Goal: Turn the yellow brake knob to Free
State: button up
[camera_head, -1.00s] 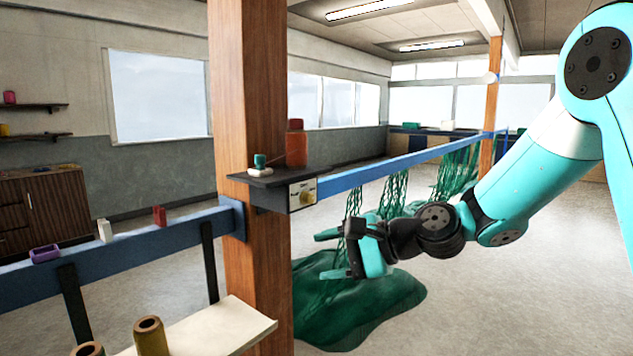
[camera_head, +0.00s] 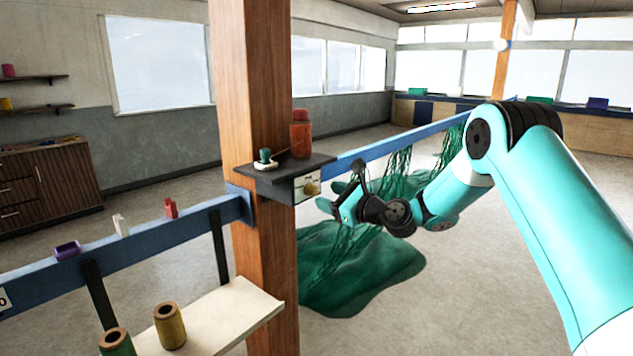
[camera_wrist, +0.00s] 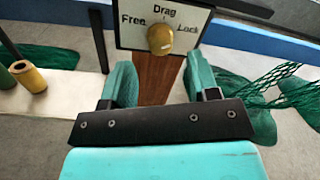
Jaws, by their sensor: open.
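The yellow brake knob (camera_wrist: 160,39) sits on a white plate (camera_wrist: 130,36) marked Free at left, Drag at top and Lock at right. I cannot tell clearly which mark the knob points to. In the head view the knob (camera_head: 312,188) is small, on the box under a dark shelf on the wooden post. My gripper (camera_wrist: 160,84) is open and empty, its two teal fingers spread below the knob in the wrist picture. In the head view my gripper (camera_head: 331,196) is just right of the knob, apparently not touching it.
A dark shelf (camera_head: 275,172) above the plate holds a red jar (camera_head: 300,138) and a small green-topped item (camera_head: 264,159). A blue rail (camera_head: 405,143) with green nets runs back right. A pale shelf (camera_head: 235,308) with spools is lower left.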

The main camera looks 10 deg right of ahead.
aim_at(316, 191)
jog(key=p+x, duration=0.1)
jog(key=x, duration=0.4)
jog(key=shift+p, duration=0.3)
jog(key=c, duration=0.9)
